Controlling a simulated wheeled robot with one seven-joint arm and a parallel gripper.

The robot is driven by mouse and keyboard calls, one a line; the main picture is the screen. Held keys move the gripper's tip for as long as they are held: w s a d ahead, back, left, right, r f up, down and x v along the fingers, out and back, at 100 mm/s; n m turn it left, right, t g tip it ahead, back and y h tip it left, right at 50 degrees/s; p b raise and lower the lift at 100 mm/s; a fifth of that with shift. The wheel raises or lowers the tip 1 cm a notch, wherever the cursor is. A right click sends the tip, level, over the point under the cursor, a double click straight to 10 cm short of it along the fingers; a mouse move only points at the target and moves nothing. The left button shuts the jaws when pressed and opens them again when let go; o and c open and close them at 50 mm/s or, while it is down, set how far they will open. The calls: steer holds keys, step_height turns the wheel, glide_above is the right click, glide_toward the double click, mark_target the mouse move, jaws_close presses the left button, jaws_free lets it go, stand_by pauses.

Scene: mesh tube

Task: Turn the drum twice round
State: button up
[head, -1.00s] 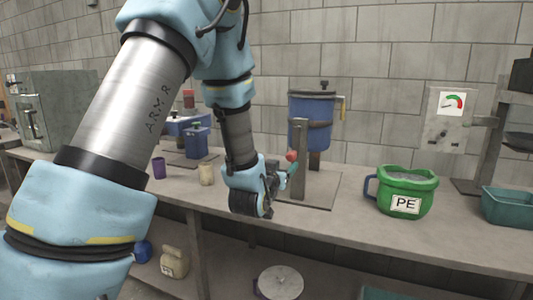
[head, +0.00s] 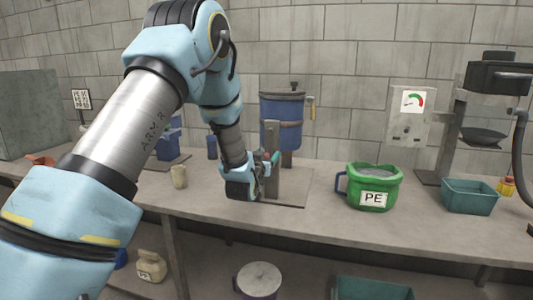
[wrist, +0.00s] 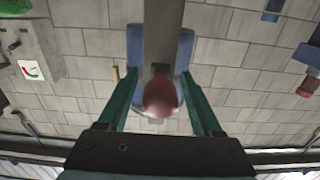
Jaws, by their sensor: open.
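The blue drum (head: 283,120) is upright on a stand at the back of the bench, with a lid and a band round it. A grey post (head: 272,150) stands in front of it. A red knob (wrist: 162,97) shows at the post in the wrist view; the head view shows it small and partly covered (head: 266,156). My gripper (wrist: 161,108) is open, its teal fingers either side of the knob in the picture. I see no finger closed on it. The wrist view shows part of the drum (wrist: 134,50) behind the post.
A green pot marked PE (head: 373,187) stands right of the drum, with a teal tray (head: 469,197) farther right. A gauge box (head: 411,112) is on the wall. A beige cup (head: 179,177) is left of my gripper. Bare bench lies in front of the pot.

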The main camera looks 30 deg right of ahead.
steer(key=shift+c, duration=0.3)
jaws_close()
stand_by(0.3)
stand_by(0.9)
